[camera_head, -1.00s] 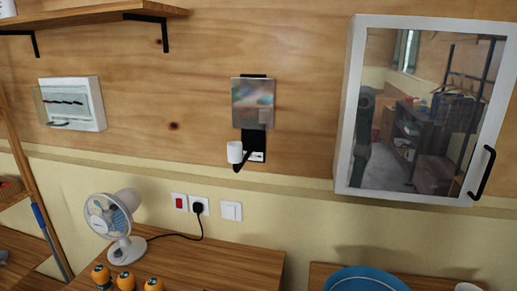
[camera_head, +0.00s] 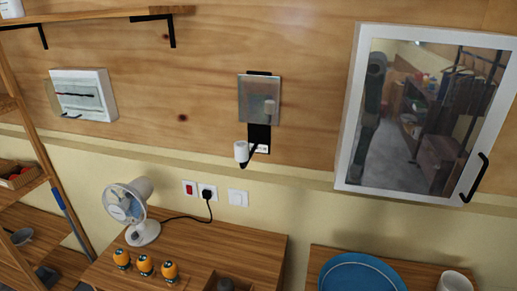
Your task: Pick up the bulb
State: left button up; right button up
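I cannot make out a light bulb for certain in the head view. A small white cylinder (camera_head: 241,151) sits on a black wall bracket (camera_head: 260,136) below a small mirror-like plate (camera_head: 259,99); I cannot tell what it is. Three small orange objects with dark tops stand in a row on the wooden table, one of them at the right end of the row (camera_head: 169,271). Neither of my grippers is in view.
A white fan (camera_head: 126,203) stands on the wooden table (camera_head: 215,249), its cord running to a wall socket (camera_head: 207,193). A blue plate (camera_head: 361,276) and white cup (camera_head: 454,281) are at lower right. A mirrored cabinet (camera_head: 347,141) hangs right. Wooden shelves (camera_head: 25,190) stand left.

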aim_at(144, 263)
jog(key=i+j+u, duration=0.15)
jog(key=j, duration=0.25)
jog(key=i+j+u, duration=0.2)
jog(key=j, duration=0.2)
jog(key=i+j+u, duration=0.15)
jog(key=j, duration=0.2)
jog(key=k, duration=0.05)
